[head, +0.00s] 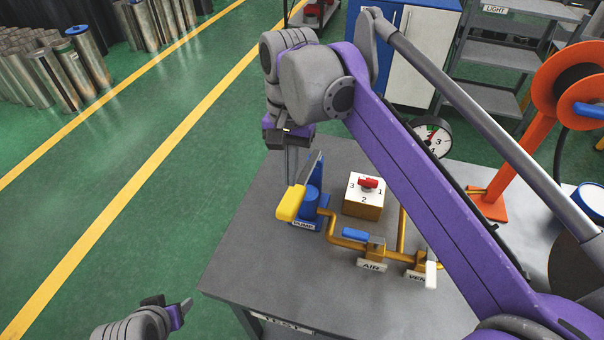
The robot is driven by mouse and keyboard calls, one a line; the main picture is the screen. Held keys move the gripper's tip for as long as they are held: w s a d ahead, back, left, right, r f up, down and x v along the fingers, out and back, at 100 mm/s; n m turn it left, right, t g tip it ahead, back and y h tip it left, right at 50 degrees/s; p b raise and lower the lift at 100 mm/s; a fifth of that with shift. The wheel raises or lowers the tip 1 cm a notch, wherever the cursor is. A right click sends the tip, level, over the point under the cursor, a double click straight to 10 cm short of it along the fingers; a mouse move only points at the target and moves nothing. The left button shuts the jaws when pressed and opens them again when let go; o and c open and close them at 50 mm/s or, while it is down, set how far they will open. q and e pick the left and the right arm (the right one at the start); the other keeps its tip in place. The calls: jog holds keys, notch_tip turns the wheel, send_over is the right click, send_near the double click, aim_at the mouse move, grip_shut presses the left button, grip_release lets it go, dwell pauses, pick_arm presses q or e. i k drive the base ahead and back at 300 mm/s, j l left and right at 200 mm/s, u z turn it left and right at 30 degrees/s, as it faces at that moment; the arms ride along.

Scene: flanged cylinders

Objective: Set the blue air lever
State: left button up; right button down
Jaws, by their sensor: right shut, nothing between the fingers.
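The blue air lever (355,234) sits on top of a brass valve above the AIR label (372,267). The lever lies roughly flat, its blue end toward the left. My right gripper (291,182) points down with its fingers shut and empty. In the picture it is up and left of the air lever, behind the yellow pump handle (291,203); I cannot tell whether it touches the pump. My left gripper (178,310) is low at the left, off the table and far from the lever; its finger opening is unclear.
On the table (240,270) stand the blue pump (310,205), a white-topped box with a red knob (369,183), a gauge (431,138) and a white-handled vent valve (431,274). An orange reel stand (540,120) is at the right. My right arm crosses over the table's right side.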

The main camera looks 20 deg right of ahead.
aim_at(364, 236)
jog(key=z, duration=1.1)
